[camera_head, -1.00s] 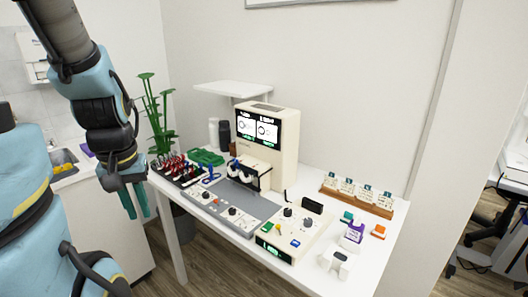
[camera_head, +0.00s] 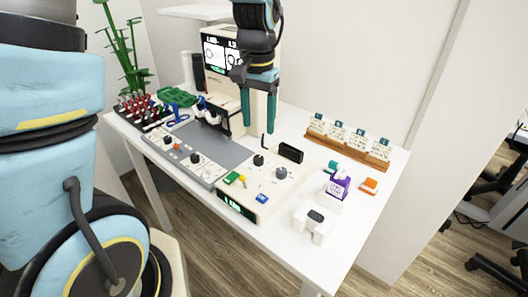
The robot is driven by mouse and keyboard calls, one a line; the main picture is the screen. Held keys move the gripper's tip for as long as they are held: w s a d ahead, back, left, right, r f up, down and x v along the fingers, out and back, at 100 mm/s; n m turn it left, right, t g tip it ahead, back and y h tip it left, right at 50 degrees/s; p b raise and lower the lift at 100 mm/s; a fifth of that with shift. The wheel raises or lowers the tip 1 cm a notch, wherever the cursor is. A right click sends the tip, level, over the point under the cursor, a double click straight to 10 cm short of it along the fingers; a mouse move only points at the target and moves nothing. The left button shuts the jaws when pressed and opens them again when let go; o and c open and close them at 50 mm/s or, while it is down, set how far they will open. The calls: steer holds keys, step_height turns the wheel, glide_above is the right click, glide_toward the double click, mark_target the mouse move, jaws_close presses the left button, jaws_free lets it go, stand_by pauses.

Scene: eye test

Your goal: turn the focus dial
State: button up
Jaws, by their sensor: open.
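My gripper (camera_head: 258,128) hangs over the table in front of the eye test machine (camera_head: 215,85). Its two teal fingers point down, apart, with nothing between them. Below it is a cream control box (camera_head: 250,190) with a black knob (camera_head: 258,160) and a dark grey knob (camera_head: 281,173). The grey panel (camera_head: 215,150) to its left has two more dark knobs, a left one (camera_head: 168,140) and a right one (camera_head: 195,158). The labels are too small to read, so I cannot tell which knob is the focus dial. The gripper appears above the knobs, apart from them.
A black block (camera_head: 290,152) stands at the back of the control box. Green (camera_head: 231,178) and blue (camera_head: 262,198) buttons sit near its front. A wooden card rack (camera_head: 345,152), a purple-and-white bottle (camera_head: 338,185) and a white device (camera_head: 313,222) are to the right. A red-topped tool tray (camera_head: 140,112) is at left.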

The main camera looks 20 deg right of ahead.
mark_target(258, 158)
step_height(258, 158, down, 10)
steer(key=shift+a+f+p, duration=0.1)
steer(key=shift+p, duration=0.55)
jaws_close()
stand_by(0.3)
